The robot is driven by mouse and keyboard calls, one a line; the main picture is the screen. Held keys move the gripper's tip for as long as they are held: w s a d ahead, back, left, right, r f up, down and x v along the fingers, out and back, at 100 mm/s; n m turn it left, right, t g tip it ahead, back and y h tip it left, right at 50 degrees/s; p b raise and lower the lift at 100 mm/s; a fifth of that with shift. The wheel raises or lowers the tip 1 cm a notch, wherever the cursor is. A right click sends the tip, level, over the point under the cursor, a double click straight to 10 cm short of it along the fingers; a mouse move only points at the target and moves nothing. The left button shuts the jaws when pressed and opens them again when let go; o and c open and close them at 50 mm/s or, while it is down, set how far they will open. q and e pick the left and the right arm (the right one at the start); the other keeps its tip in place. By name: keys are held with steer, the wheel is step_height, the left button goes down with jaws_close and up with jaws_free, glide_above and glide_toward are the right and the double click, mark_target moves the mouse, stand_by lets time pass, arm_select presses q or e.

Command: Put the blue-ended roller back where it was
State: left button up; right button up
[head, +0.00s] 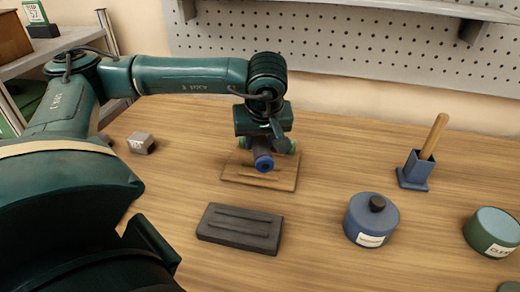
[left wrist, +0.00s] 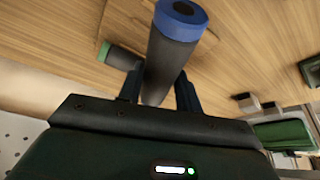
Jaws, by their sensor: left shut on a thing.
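The blue-ended roller (head: 264,164) is dark with a blue end cap that faces the head camera. My left gripper (head: 264,146) is shut on it, over the wooden grooved block (head: 258,182). In the left wrist view the roller (left wrist: 168,62) sticks out between the fingers (left wrist: 158,92), blue end away from the gripper. I cannot tell whether it touches the block. A green-ended roller (head: 292,147) lies at the block's back, partly hidden by my gripper; it also shows in the left wrist view (left wrist: 118,56). A dark grey grooved block (head: 240,227) lies in front, its grooves empty. My right gripper is out of view.
A small grey box (head: 141,143) stands at the left. A blue lidded pot (head: 371,221), a blue holder (head: 415,171) with a wooden rod (head: 434,136) and a green tin (head: 494,233) stand at the right. The table between the blocks and pot is clear.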

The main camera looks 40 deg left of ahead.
arm_select(q)
step_height(320, 180, down, 3)
stand_by(0.3)
steer(key=shift+f+b, duration=0.6)
steer(key=o, duration=1.2)
steer(key=shift+r, duration=0.1)
